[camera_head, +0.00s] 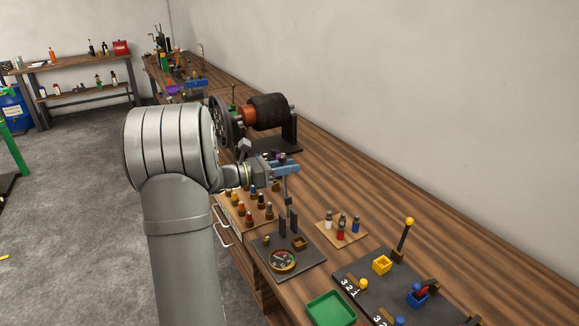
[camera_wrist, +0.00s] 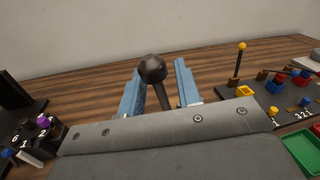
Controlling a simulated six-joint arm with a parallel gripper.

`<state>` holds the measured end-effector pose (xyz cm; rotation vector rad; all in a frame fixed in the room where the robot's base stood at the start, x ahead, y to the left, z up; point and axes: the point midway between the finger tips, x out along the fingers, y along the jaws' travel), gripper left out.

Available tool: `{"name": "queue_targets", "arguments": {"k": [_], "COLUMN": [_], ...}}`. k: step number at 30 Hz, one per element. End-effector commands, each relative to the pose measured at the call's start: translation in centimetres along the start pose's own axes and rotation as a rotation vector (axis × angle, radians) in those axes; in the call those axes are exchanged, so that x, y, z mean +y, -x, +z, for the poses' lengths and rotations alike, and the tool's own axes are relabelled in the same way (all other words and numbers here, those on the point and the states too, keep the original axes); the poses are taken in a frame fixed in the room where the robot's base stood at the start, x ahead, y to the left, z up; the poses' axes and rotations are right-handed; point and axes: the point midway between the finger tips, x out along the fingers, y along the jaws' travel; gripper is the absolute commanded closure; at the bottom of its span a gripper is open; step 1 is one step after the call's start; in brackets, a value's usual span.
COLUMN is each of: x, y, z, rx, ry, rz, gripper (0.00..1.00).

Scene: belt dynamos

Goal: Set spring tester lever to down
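The spring tester appears to be the dark plate with a round gauge (camera_head: 283,260) on the bench. A thin upright lever rod (camera_head: 286,190) rises from it to my gripper (camera_head: 286,168). In the wrist view the lever's dark ball knob (camera_wrist: 152,69) shows on its rod between the two blue fingers of my gripper (camera_wrist: 160,85). The fingers are open, with a visible gap on each side of the rod. The rod's lower part is hidden behind the gripper body in the wrist view. In the head view the fingers hide the knob.
A wooden block with several coloured pegs (camera_head: 257,215) stands left of the tester. A small peg board (camera_head: 355,232) stands to its right. Farther right are a board with a yellow-knobbed lever (camera_head: 409,222) and a green tray (camera_head: 330,308). A belt machine (camera_head: 268,111) stands behind my gripper.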

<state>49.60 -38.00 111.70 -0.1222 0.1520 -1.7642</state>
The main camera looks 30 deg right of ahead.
Motion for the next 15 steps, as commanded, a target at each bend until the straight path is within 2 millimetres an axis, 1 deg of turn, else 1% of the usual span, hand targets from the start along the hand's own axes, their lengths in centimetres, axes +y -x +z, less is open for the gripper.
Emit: {"name": "queue_targets", "arguments": {"k": [4,11,12,14,15], "x": [-0.02,0.0,0.0,0.0,0.0], "y": [-0.72,-0.76,-0.75,-0.75,-0.74], "z": [0.0,-0.01,-0.01,-0.01,-0.01], "rx": [0.0,0.0,0.0,0.0,0.0], "ry": [0.0,0.0,0.0,0.0,0.0], "rz": [0.0,0.001,0.001,0.001,0.001], "gripper": [0.69,0.69,0.73,0.85,0.93]}}
